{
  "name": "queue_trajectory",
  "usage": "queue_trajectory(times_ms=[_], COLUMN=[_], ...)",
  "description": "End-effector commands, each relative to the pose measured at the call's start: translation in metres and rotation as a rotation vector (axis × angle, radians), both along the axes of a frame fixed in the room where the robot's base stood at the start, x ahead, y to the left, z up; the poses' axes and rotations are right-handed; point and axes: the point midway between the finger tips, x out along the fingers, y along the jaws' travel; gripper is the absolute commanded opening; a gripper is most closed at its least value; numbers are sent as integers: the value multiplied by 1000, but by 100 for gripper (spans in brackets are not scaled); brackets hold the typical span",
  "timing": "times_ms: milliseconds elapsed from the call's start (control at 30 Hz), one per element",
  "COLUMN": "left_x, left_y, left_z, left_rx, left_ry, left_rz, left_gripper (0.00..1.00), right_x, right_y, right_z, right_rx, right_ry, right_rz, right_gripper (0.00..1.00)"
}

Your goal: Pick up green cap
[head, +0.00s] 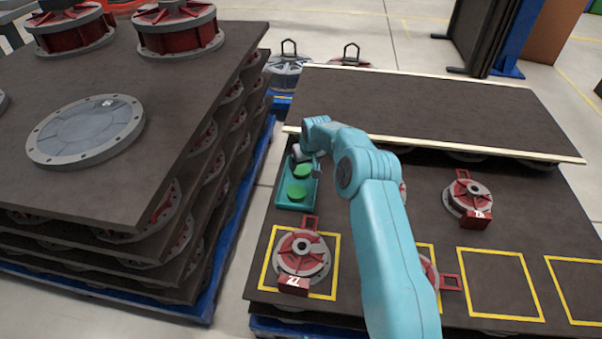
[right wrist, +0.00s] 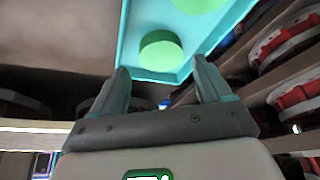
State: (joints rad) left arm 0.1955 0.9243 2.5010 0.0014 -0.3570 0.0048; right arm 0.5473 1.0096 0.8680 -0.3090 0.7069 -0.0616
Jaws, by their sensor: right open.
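Two green caps lie in a small teal tray (head: 284,203) at the left edge of the dark work surface. One green cap (head: 301,170) is farther back, close to my right gripper (head: 304,158); the other green cap (head: 297,192) is nearer the front. In the right wrist view, one cap (right wrist: 161,51) shows ahead of and between the fingertips of my open right gripper (right wrist: 161,78), with a visible gap. A second cap (right wrist: 196,3) is cut by the top edge, and the tray's wall (right wrist: 178,77) runs behind the fingers. My left gripper is not in view.
Red-grey flanged parts (head: 302,254) (head: 468,197) sit on the surface, some near yellow squares (head: 499,283). A raised dark panel with pale edges (head: 440,105) lies behind. A tall stack of boards with parts (head: 170,150) stands close on the left.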

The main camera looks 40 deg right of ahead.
Motion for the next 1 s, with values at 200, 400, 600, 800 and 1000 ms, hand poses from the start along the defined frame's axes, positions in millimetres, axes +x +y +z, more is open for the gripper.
queue_trajectory(times_ms=[200, 400, 600, 800, 1000], left_x=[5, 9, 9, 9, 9], left_y=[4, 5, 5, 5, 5], left_z=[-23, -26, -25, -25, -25], left_rx=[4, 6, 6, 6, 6], left_ry=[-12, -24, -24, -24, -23], left_rz=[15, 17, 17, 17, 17], left_gripper=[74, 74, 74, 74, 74], right_x=[14, 19, 19, 19, 19], right_y=[-4, -5, -5, -5, -5], right_z=[-38, -44, -43, -43, -43], right_rx=[1, 1, 1, 1, 1], right_ry=[0, 0, 0, 0, 0], right_rz=[0, 1, 1, 1, 1], right_gripper=[78, 78, 75, 36, 36])
